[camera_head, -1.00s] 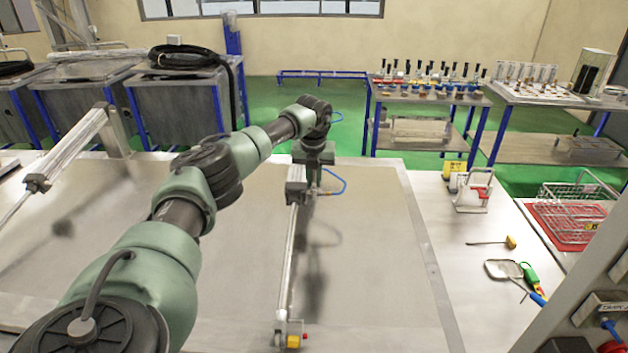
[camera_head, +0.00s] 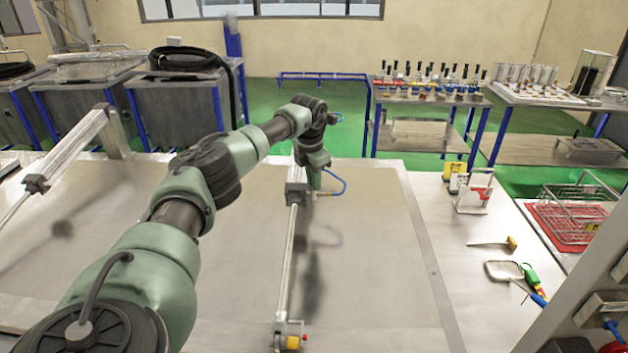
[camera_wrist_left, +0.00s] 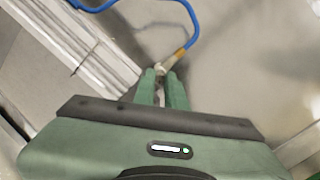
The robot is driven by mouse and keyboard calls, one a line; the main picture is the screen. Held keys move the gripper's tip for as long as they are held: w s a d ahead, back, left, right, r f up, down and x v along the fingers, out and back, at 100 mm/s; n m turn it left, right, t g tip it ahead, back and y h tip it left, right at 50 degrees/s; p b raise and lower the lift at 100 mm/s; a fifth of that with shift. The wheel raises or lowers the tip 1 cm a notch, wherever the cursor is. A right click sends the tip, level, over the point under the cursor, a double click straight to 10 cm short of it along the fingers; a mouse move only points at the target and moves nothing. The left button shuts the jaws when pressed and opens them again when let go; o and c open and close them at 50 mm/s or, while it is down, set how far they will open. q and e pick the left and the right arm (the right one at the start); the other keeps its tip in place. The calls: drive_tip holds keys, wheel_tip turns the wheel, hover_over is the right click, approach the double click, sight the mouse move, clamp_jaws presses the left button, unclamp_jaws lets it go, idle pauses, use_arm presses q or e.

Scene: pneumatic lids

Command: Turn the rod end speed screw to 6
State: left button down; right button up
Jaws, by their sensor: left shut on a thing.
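A pneumatic cylinder (camera_head: 289,262) lies over the grey lid (camera_head: 375,265), with an end block (camera_head: 296,192) under my left wrist. A blue hose (camera_head: 338,181) loops out beside that block. In the left wrist view, the hose (camera_wrist_left: 193,18) runs into a small brass and metallic fitting (camera_wrist_left: 170,62) next to the cylinder (camera_wrist_left: 85,50). My left gripper (camera_wrist_left: 162,83) has its green fingers shut at this fitting, on a small screw mostly hidden between the tips. The screw's number marks cannot be read. My right gripper is not in view.
A second cylinder (camera_head: 72,148) stands sloped at the left. The lid right of the cylinder is clear.

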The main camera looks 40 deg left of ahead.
use_arm(q)
drive_tip(key=shift+s+d+f+m, duration=0.15)
drive_tip(key=shift+f+m, duration=0.2)
drive_tip(key=shift+m, duration=0.75)
drive_tip(key=c, duration=1.5)
unclamp_jaws()
drive_tip(key=shift+r, duration=0.1)
drive_tip(key=shift+o, duration=0.2)
drive_tip(key=shift+r, duration=0.1)
